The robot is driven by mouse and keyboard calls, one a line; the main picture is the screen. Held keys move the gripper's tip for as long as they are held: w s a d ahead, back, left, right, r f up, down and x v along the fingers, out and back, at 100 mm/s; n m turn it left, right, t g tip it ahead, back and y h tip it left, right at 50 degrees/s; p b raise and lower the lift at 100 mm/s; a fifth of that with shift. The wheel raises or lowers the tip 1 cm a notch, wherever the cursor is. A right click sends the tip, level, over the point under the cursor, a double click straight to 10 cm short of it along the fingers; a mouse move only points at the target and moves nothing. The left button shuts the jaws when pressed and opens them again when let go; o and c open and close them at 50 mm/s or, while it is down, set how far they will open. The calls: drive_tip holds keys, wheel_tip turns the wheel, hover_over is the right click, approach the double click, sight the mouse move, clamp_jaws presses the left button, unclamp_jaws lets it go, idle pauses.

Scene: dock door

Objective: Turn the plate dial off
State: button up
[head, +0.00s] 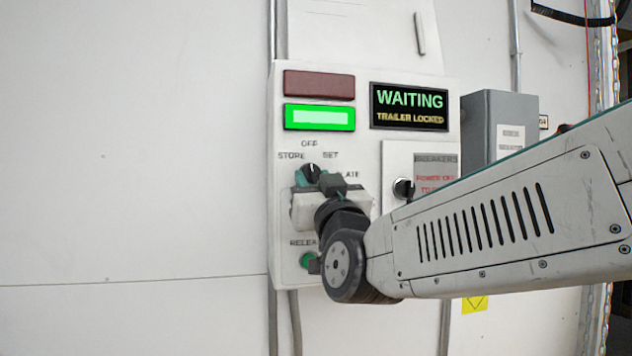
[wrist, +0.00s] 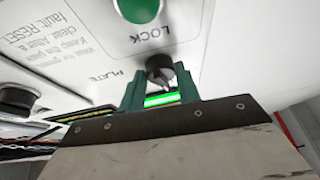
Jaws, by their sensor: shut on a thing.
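The plate dial (head: 311,171) is a small dark knob with a pale pointer mark, below the printed words STORE, OFF and SET on the white control panel (head: 283,140). The mark appears to point roughly up toward OFF, but it is small. My gripper (head: 309,179) reaches the dial from below, its teal fingers on either side of it. In the wrist view the dial (wrist: 160,67) sits between the fingertips (wrist: 160,90), and the fingers are shut on it. My wrist hides part of the panel below.
A lit green lamp (head: 319,117) sits below a dark red one (head: 319,84). A display (head: 408,107) reads WAITING, TRAILER LOCKED. Another black knob (head: 403,189) is at right by the breakers label. A green button (wrist: 138,7) shows by LOCK. A grey box (head: 487,120) stands right of the panel.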

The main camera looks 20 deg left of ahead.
drive_tip(key=shift+s+a+m+t+h, duration=0.1)
drive_tip(key=shift+m+t+h, duration=0.25)
drive_tip(key=shift+m, duration=0.5)
drive_tip(key=shift+a+m+t+h, duration=0.1)
drive_tip(key=shift+m+t+h, duration=0.25)
drive_tip(key=shift+m, duration=0.5)
drive_tip(key=shift+m+h, duration=0.3)
drive_tip(key=o, duration=1)
drive_tip(key=shift+d, duration=0.1)
drive_tip(key=v, duration=0.7)
drive_tip(key=shift+s+d+f, duration=0.1)
drive_tip(key=shift+s+f, duration=0.05)
drive_tip(key=shift+s, duration=0.2)
